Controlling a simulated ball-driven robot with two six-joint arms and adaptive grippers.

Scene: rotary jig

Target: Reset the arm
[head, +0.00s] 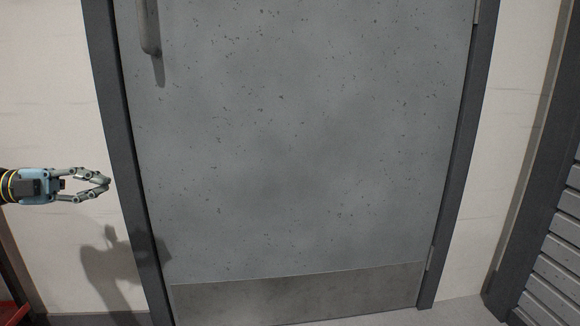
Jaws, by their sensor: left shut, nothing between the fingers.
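My left gripper (107,183) comes in from the left edge, in front of the pale wall and left of the door frame. Its fingertips meet, and nothing is held between them. It appears apart from the door, and its shadow falls on the wall and frame below it. My right gripper is not in the head view.
A closed grey speckled door (300,150) fills the middle, with a handle (149,28) at upper left and a kick plate (300,293) below. A dark frame (465,150) surrounds it. A slatted grey panel (560,250) stands at right. A red object (14,312) shows at lower left.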

